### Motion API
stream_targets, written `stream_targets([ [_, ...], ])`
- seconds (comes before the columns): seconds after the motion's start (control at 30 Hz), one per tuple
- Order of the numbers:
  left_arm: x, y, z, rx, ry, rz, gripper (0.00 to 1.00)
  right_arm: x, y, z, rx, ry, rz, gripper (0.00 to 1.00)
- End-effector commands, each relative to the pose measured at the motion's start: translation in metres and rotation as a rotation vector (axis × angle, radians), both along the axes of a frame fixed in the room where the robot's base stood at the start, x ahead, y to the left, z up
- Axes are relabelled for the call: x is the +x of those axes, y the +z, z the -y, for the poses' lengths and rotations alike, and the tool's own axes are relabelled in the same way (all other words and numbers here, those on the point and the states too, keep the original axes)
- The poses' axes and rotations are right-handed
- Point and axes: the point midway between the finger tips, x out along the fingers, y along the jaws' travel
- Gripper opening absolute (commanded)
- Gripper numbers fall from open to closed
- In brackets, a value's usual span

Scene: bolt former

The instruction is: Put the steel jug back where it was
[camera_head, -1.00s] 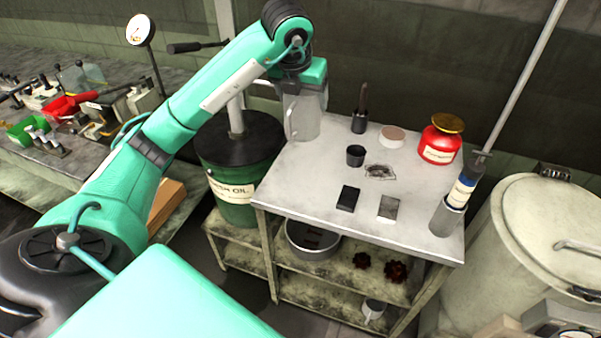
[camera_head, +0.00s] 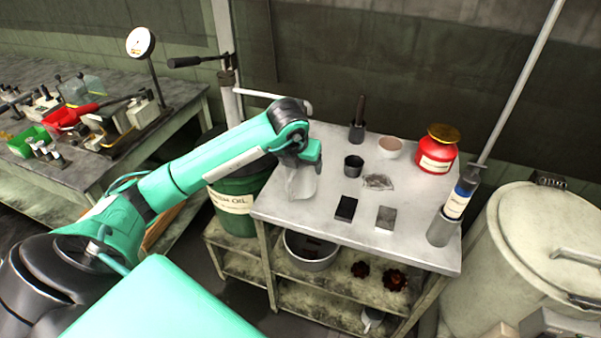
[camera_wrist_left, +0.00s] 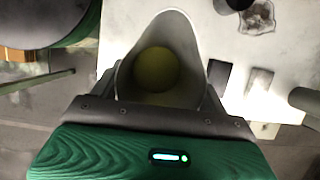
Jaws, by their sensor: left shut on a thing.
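The steel jug (camera_head: 303,184) is a pale grey vessel at the left side of the metal table (camera_head: 335,226) in the head view. My left gripper (camera_head: 299,163) is shut on it and partly covers it from above. In the left wrist view the jug (camera_wrist_left: 128,70) has a pointed spout, and its yellowish inside shows. It looks upright; I cannot tell whether its base touches the table. My right gripper is out of view.
Near the jug on the table are a dark cup (camera_head: 353,166), a black block (camera_head: 346,208), a grey block (camera_head: 385,219) and a pinkish bowl (camera_head: 390,147). A red can (camera_head: 437,152) stands at the back right. A green oil drum (camera_head: 238,205) adjoins the table's left side.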

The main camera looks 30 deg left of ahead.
Motion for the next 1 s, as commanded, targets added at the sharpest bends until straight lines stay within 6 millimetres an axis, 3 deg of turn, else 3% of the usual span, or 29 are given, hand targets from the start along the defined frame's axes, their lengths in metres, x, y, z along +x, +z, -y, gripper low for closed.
stream_targets([
  [0.27,-0.001,-0.037,0.0,0.0,0.0,-0.002,0.43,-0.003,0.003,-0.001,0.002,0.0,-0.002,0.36],
  [0.67,0.0,-0.042,0.0,0.0,0.0,0.0,0.43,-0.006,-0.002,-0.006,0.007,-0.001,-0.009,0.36],
  [0.7,0.0,-0.042,0.0,0.0,-0.001,-0.001,0.8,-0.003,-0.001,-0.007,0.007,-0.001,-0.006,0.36],
  [0.8,0.0,-0.042,0.0,0.0,0.0,-0.001,0.98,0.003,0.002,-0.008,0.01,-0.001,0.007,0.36],
  [1.0,0.0,-0.041,0.0,0.0,0.0,-0.001,0.98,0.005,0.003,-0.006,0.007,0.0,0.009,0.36],
])
